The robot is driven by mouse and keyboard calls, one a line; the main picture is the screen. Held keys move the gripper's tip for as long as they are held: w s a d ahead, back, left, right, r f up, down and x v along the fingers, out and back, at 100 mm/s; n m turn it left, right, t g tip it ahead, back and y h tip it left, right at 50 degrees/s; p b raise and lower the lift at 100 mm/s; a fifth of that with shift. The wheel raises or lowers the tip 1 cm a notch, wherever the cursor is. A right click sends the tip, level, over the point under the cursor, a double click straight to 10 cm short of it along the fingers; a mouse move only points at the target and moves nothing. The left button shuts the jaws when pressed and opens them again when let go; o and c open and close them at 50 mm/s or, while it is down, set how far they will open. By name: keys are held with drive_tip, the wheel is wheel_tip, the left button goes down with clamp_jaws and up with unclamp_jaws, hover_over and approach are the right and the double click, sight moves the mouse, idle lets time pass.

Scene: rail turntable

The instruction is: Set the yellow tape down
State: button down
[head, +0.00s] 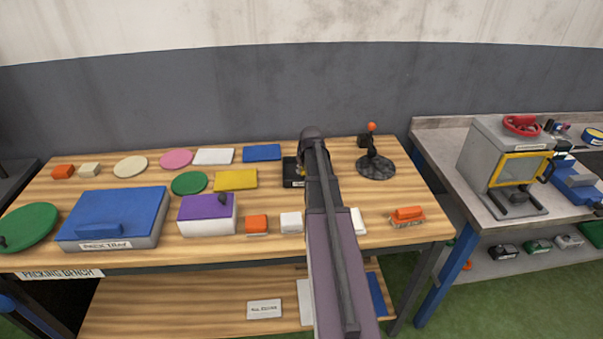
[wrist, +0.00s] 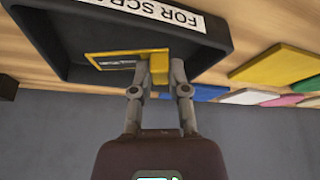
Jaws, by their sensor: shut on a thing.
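The yellow tape (wrist: 159,69) shows in the wrist view as a small yellow block between my fingertips. My gripper (wrist: 160,78) is shut on it. Both are over the black tray (wrist: 82,46), whose white label reads in part "FOR SCRA". A yellow-edged piece with a dark middle (wrist: 115,60) shows inside the tray, up against the tape; I cannot tell whether it is part of it. I cannot tell whether the tape touches the tray floor. In the head view the tray (head: 289,171) is partly hidden by my arm, which also hides my gripper and the tape.
A yellow plate (head: 236,180) lies left of the tray, with a blue plate (head: 262,153) behind it. A black stand with a red knob (head: 375,164) is on the right.

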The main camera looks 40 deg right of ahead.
sight(300, 176)
drive_tip(key=shift+w+d+f, duration=0.1)
drive_tip(key=shift+w+d, duration=0.15)
drive_tip(key=shift+w, duration=0.25)
drive_tip(key=shift+w+d, duration=0.25)
drive_tip(key=shift+w, duration=0.2)
drive_tip(key=shift+w+d, duration=0.35)
drive_tip(key=shift+w, duration=0.15)
drive_tip(key=shift+f+b, duration=1.85)
drive_tip(key=shift+b, duration=0.05)
drive_tip(key=shift+f, duration=0.15)
drive_tip(key=c, duration=0.6)
unclamp_jaws()
drive_tip(key=shift+c, duration=0.2)
